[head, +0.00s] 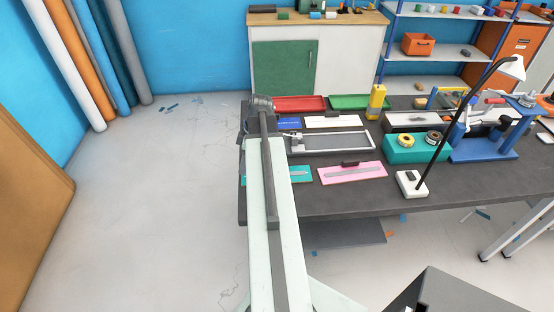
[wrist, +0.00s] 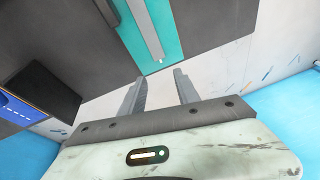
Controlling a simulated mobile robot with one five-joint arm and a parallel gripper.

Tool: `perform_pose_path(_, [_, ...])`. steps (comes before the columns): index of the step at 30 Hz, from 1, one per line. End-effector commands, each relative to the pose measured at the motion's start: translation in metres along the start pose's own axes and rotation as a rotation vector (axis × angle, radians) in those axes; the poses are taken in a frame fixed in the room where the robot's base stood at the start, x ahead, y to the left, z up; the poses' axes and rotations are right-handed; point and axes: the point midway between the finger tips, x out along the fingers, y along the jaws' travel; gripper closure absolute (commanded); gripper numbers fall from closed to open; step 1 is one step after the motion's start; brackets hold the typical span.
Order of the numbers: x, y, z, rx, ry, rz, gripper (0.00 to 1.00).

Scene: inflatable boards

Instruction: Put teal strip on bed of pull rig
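The teal strip (head: 300,173) lies flat on the dark table near its front left, partly hidden behind my arm in the head view. In the wrist view the teal strip (wrist: 174,22) carries a narrow grey band along its length. My gripper (wrist: 160,80) is open and empty, with the teal strip beyond its fingertips and apart from them. My gripper cannot be made out in the head view. What looks like the pull rig (head: 370,132), a low grey frame with a pale bed and a clamp at its left end, lies behind the strip.
A pink strip (head: 330,177) with a black block on it lies right of the teal strip. A lamp (head: 411,186), a teal box (head: 396,155) with rolls and a blue press (head: 487,150) stand further right. Red (head: 300,103) and green (head: 350,101) trays sit at the back.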

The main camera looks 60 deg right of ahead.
Motion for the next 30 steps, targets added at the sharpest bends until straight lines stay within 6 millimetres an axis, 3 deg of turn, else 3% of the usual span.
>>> perform_pose_path(1, [-0.035, 0.011, 0.028, -0.023, 0.028, 0.014, 0.62])
perform_pose_path(3, [-0.061, 0.021, 0.063, -0.073, 0.061, 0.033, 0.62])
perform_pose_path(6, [-0.083, 0.027, 0.099, -0.127, 0.092, 0.056, 0.62])
perform_pose_path(9, [-0.092, 0.029, 0.116, -0.158, 0.105, 0.07, 0.62])
perform_pose_path(14, [-0.089, 0.03, 0.121, -0.168, 0.108, 0.074, 0.62])
perform_pose_path(20, [-0.064, 0.032, 0.12, -0.169, 0.107, 0.073, 0.62])
perform_pose_path(26, [-0.06, 0.032, 0.119, -0.167, 0.107, 0.074, 0.62])
perform_pose_path(30, [-0.038, 0.035, 0.123, -0.167, 0.107, 0.074, 0.62])
